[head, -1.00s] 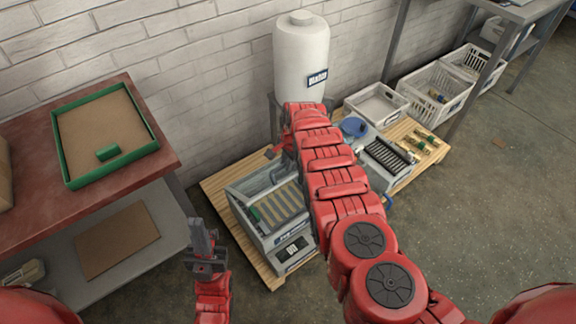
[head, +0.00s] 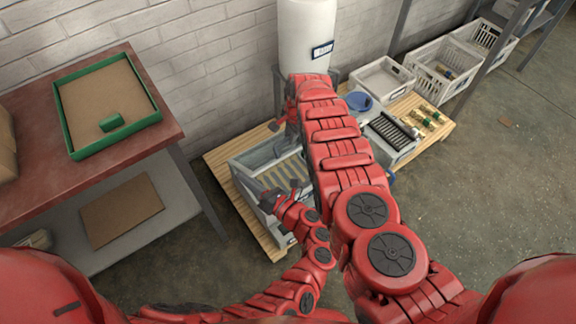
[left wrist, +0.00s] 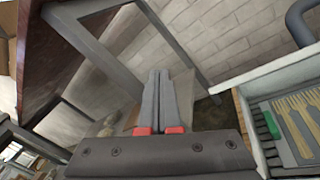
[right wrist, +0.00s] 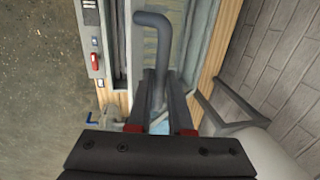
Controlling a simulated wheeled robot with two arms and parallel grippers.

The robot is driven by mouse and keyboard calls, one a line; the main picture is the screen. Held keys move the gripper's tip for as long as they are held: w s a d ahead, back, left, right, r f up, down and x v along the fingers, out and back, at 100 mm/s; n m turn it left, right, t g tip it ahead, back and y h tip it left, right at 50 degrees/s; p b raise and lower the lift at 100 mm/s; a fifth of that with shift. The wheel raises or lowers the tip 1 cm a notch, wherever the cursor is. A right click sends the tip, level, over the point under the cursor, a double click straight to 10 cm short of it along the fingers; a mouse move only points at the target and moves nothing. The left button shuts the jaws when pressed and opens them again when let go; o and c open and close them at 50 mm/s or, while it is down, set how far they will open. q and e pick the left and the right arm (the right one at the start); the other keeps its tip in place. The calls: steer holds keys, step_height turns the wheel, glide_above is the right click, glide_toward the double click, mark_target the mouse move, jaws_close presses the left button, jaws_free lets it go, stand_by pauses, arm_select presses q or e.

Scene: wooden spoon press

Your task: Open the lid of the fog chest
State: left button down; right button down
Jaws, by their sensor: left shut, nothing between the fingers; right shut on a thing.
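The fog chest, which I take to be the pale grey box (head: 243,171) on the pallet, holds a row of wooden utensils. It also shows at the right of the left wrist view (left wrist: 243,115). A bent grey bar (right wrist: 153,45) rises over the chest in the right wrist view. My right gripper (right wrist: 158,95) is shut on what looks like this bar; the grip is partly hidden. In the head view my right arm hides much of the chest's right side. My left gripper (head: 274,196) is shut and empty near the chest's front left side, its fingertips (left wrist: 160,75) apart from it.
The wooden pallet (head: 222,170) also carries a machine with dark rollers (head: 392,131) and a white tray (head: 380,82). A white tank (head: 305,35) stands behind. A red-topped bench (head: 95,165) with a green-rimmed tray (head: 72,143) is at left. Open floor lies at right.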

arm_select(q)
steer(key=d+f+n+h, duration=0.2)
steer(key=d+f+h, duration=0.15)
steer(key=d, duration=0.55)
steer(key=d+f+n+h, duration=0.2)
steer(key=d+h, duration=0.2)
steer(key=d, duration=0.5)
arm_select(e)
steer(key=shift+s+a+f, duration=0.1)
steer(key=shift+a, duration=0.2)
arm_select(q)
steer(key=w+a+f, duration=0.1)
steer(key=w+a, duration=0.5)
steer(key=w, duration=0.2)
steer(key=shift+w+f, duration=0.15)
steer(key=shift+w, duration=0.15)
steer(key=shift+a+y, duration=0.15)
steer(key=shift+y, duration=0.1)
